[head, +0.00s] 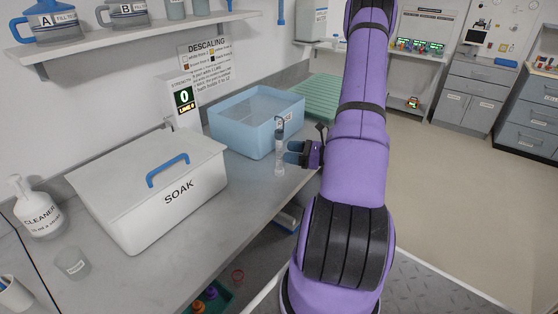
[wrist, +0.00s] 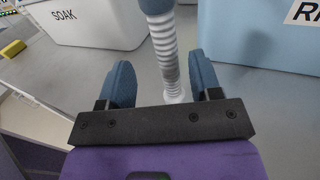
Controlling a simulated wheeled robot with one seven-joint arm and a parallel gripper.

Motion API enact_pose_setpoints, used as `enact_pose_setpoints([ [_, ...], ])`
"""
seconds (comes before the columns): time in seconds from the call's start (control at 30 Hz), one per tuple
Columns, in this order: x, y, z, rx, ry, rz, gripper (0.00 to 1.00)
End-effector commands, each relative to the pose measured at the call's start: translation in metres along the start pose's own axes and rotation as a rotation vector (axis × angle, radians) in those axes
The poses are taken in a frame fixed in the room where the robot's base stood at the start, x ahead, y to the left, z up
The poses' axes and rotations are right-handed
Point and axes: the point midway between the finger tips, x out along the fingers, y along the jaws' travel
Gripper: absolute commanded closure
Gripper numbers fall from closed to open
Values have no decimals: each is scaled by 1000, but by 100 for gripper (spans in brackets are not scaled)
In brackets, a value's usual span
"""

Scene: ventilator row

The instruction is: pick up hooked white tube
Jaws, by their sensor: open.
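The hooked white tube (head: 279,157) stands upright on the grey counter. It is ribbed and whitish, with a blue-grey upper part and a hook at its top in the head view. In the wrist view the tube (wrist: 166,55) rises between my blue fingertips, with its foot low in the picture; its top is cut off. My gripper (head: 293,152) comes in from the right, low over the counter. In the wrist view my gripper (wrist: 162,75) is open, with clear gaps on both sides of the tube. I cannot tell how deep the tube sits between the fingers.
A light-blue rinse basin (head: 240,135) stands right behind the tube. A white SOAK box (head: 130,200) with a blue handle is to the left. A cleaner bottle (head: 38,210) and a clear cup (head: 73,263) stand farther left. The counter's front edge runs close by.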

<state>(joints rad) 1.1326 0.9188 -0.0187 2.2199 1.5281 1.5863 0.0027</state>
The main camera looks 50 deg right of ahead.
Motion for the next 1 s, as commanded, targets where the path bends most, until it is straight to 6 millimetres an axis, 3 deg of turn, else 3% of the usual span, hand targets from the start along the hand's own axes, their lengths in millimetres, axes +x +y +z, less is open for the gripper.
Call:
enact_pose_setpoints([
  [0.27,20,-2,-1,-1,0,3,42],
  [0.53,56,-7,-3,-2,-1,4,42],
  [0.87,63,-8,-3,-2,1,1,42],
  [1.0,63,-7,-3,-2,0,1,69],
])
